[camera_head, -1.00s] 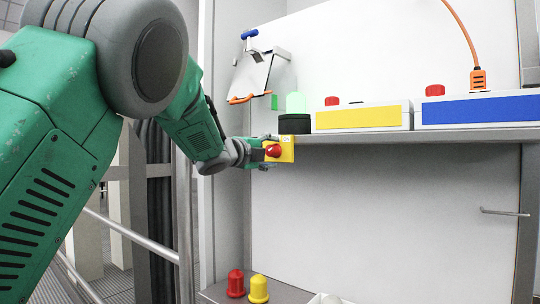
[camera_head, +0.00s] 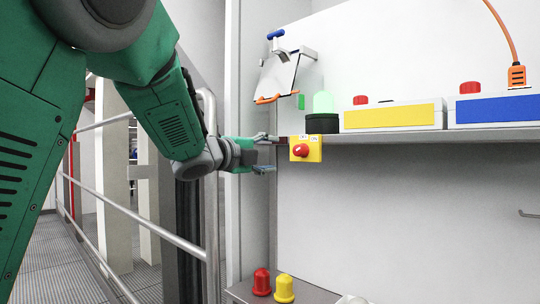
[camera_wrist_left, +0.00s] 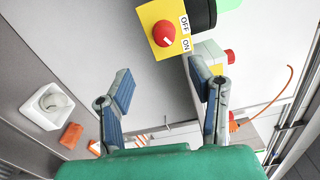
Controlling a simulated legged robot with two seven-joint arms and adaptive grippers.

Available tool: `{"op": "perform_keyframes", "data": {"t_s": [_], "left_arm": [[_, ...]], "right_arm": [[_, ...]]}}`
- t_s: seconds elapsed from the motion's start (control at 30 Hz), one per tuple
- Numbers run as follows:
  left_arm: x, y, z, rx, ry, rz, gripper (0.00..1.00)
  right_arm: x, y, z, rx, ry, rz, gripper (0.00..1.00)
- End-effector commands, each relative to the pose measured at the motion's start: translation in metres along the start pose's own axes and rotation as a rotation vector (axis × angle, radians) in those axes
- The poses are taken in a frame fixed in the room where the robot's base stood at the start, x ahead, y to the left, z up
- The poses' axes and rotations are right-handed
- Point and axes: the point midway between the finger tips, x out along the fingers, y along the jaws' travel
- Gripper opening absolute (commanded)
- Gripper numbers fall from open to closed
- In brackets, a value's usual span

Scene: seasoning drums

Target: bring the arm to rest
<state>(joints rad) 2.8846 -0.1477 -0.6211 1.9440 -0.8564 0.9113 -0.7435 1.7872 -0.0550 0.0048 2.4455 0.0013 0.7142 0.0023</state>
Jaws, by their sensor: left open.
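My left gripper (camera_head: 268,154) is open and empty, just left of a yellow switch box (camera_head: 314,149) with a red knob (camera_head: 300,150) at the shelf's front edge. In the left wrist view its two blue-padded fingers (camera_wrist_left: 162,84) stand wide apart with nothing between them. The yellow box (camera_wrist_left: 158,50), with its red knob (camera_wrist_left: 164,33) and OFF and ON labels, lies beyond the fingertips, apart from them. My right gripper is not in view.
The shelf (camera_head: 430,135) holds a green lamp (camera_head: 323,103) on a black base, a yellow-fronted box (camera_head: 392,117) and a blue-fronted box (camera_head: 495,108). A red piece (camera_head: 261,282) and a yellow piece (camera_head: 284,288) stand below. A metal railing (camera_head: 150,237) runs at left.

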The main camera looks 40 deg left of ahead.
Motion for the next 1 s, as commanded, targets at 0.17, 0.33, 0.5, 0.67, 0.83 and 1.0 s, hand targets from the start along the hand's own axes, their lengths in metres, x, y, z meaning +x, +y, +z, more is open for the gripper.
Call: {"op": "perform_keyframes", "data": {"t_s": [0.17,0.33,0.5,0.67,0.83,1.0], "left_arm": [[0.000,-0.001,0.000,0.001,0.000,-0.001,0.49],[0.000,0.000,0.000,0.000,0.000,0.000,0.49],[0.011,0.036,-0.009,-0.069,0.001,0.047,0.49],[0.028,0.139,-0.035,-0.272,-0.019,0.183,0.49],[0.023,0.265,-0.071,-0.524,-0.087,0.360,0.49],[-0.010,0.386,-0.110,-0.756,-0.201,0.546,0.49]], "right_arm": [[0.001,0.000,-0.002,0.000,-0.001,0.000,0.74],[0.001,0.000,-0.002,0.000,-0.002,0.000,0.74],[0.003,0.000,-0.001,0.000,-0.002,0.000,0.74],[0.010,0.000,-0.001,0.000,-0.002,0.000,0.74],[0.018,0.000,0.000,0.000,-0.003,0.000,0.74],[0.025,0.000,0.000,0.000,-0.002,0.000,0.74]]}}
